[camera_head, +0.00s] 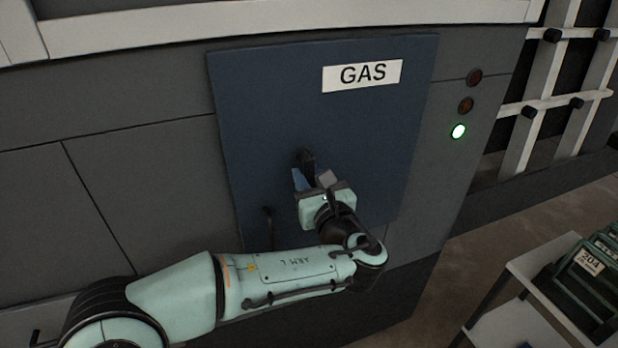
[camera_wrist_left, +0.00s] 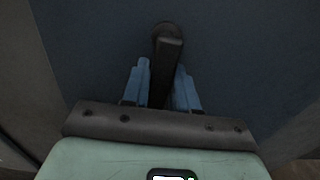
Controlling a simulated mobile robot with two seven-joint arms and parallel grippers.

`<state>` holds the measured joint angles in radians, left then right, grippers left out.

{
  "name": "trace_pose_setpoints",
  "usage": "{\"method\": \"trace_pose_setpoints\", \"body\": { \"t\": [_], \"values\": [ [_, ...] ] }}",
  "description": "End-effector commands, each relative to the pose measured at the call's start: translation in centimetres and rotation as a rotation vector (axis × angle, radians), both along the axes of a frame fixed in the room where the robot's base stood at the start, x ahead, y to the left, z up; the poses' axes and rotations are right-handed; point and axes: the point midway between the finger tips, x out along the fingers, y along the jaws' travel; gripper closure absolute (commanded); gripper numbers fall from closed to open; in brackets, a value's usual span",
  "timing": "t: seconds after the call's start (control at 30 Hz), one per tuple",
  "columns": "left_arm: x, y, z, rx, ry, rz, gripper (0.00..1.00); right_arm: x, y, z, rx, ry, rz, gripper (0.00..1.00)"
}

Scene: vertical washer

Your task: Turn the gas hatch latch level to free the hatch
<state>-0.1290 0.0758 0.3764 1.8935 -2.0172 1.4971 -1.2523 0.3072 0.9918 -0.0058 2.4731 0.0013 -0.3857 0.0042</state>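The gas hatch (camera_head: 330,120) is a dark blue panel with a white "GAS" label (camera_head: 362,76) and stands flat against the grey wall. Its dark latch lever (camera_head: 306,158) shows near the panel's middle, partly hidden by my left gripper. In the left wrist view the lever (camera_wrist_left: 168,60) hangs from a round pivot and points down, slightly tilted, towards my palm. My left gripper (camera_wrist_left: 163,72) has its two blue fingers apart, one on each side of the lever. Narrow gaps seem to remain, though contact is hard to judge. My right gripper is out of view.
A dark handle (camera_head: 268,222) shows at the hatch's lower left. Indicator lights sit right of the hatch; the lowest (camera_head: 459,131) glows green. A cart (camera_head: 515,325) with green crates (camera_head: 585,280) stands at the lower right. White racking (camera_head: 545,105) stands behind it.

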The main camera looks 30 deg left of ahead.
Motion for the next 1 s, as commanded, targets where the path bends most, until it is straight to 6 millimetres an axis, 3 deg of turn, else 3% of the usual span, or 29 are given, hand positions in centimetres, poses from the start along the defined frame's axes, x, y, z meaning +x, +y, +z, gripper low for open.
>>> {"method": "trace_pose_setpoints", "body": {
  "t": [0.47,1.0],
  "values": [
    [0.4,-0.4,-0.2,-0.105,-0.120,0.000,1.00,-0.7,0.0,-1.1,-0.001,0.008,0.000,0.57],
    [1.6,-1.5,0.4,-0.430,-0.500,0.000,1.00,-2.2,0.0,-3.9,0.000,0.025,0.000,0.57]
  ]
}}
